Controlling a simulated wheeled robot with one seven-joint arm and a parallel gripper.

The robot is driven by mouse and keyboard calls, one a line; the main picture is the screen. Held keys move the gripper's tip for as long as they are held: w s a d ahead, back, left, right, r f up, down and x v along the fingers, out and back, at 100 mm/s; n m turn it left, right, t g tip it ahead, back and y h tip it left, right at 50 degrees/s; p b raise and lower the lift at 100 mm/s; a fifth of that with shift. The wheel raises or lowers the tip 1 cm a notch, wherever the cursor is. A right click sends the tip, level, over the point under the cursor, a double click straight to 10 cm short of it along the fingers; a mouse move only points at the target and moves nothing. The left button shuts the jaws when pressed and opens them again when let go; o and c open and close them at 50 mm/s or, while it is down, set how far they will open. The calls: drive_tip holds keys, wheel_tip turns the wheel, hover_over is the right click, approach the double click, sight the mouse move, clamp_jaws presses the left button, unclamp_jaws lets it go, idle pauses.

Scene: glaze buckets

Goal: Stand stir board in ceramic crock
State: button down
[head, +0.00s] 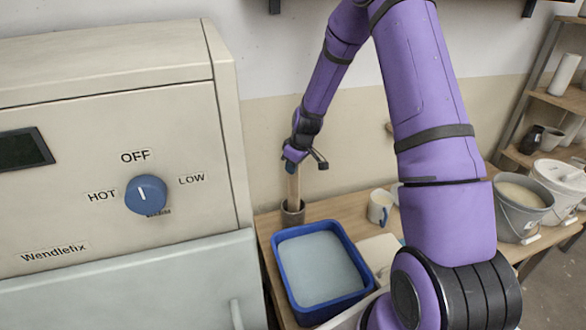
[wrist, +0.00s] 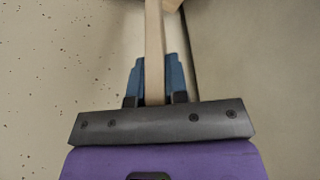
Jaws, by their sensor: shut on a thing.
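The stir board (head: 293,187) is a narrow pale wooden strip, held upright. My gripper (head: 293,162) is shut on its upper part. In the wrist view, the board (wrist: 154,50) runs between the two blue fingers of my gripper (wrist: 155,80). The ceramic crock (head: 292,216) is a small dark grey pot at the back left of the table. The board's lower end meets the crock's mouth and appears to be inside it. Its bottom end is hidden, so I cannot tell whether it touches the crock's floor.
A blue basin (head: 345,238) of pale liquid stands just in front of the crock. A white mug (head: 380,208) is to the right on the wooden table (head: 335,206). A large beige machine (head: 110,110) stands close on the left.

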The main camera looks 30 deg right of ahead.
drive_tip(key=shift+f, duration=0.55)
drive_tip(key=c, duration=1.1)
unclamp_jaws()
